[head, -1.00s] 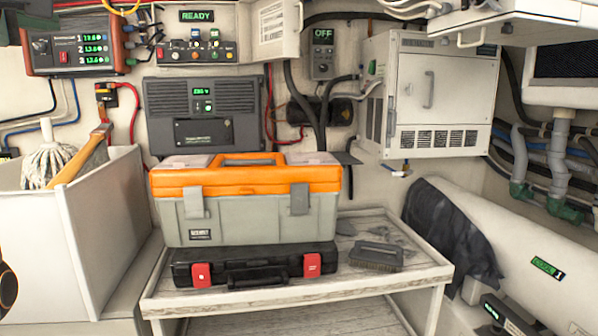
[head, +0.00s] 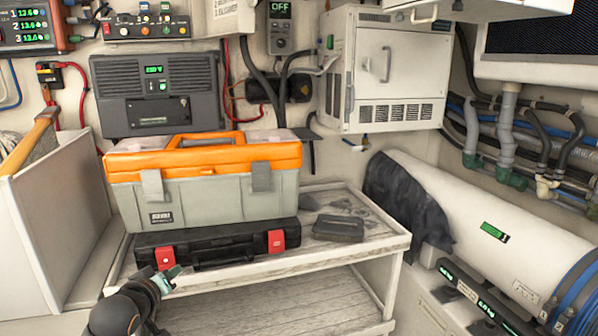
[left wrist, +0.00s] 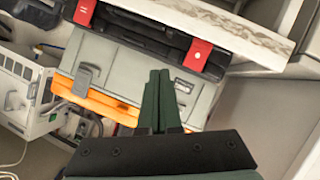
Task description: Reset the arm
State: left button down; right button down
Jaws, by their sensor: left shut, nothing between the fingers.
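My left gripper (head: 168,277) is at the lower left of the head view, in front of the black case with red latches (head: 210,245). Its green fingers (left wrist: 157,92) are shut together with nothing between them in the left wrist view. In that view they overlap the grey and orange toolbox (left wrist: 130,75); I cannot tell the gap. In the head view the toolbox (head: 205,205) rests on the black case, on the upper shelf of a pale wooden rack. My right gripper is not in view.
The wooden shelf (head: 365,250) holds a dark brush (head: 338,228) to the right of the case. A white bin (head: 60,225) stands at the left. A white cylinder (head: 465,205) with a dark cloth (head: 405,200) lies at the right. A white cabinet (head: 390,75) hangs at the back.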

pick_arm(q)
jog(key=s+d+f+m+g+h, duration=0.1)
jog(key=s+d+f+m+g, duration=0.2)
jog(key=s+f, duration=0.9)
jog(key=s+d+f+m+h, duration=0.1)
jog(key=s+d+f+m, duration=0.3)
jog(key=s+f, duration=0.7)
jog(key=s+d+f+m+g+p, duration=0.1)
jog(key=s+d+f, duration=0.2)
jog(key=s+f, duration=0.4)
jog(key=s, duration=0.4)
jog(key=shift+d+h, duration=0.25)
jog(key=shift+h, duration=0.05)
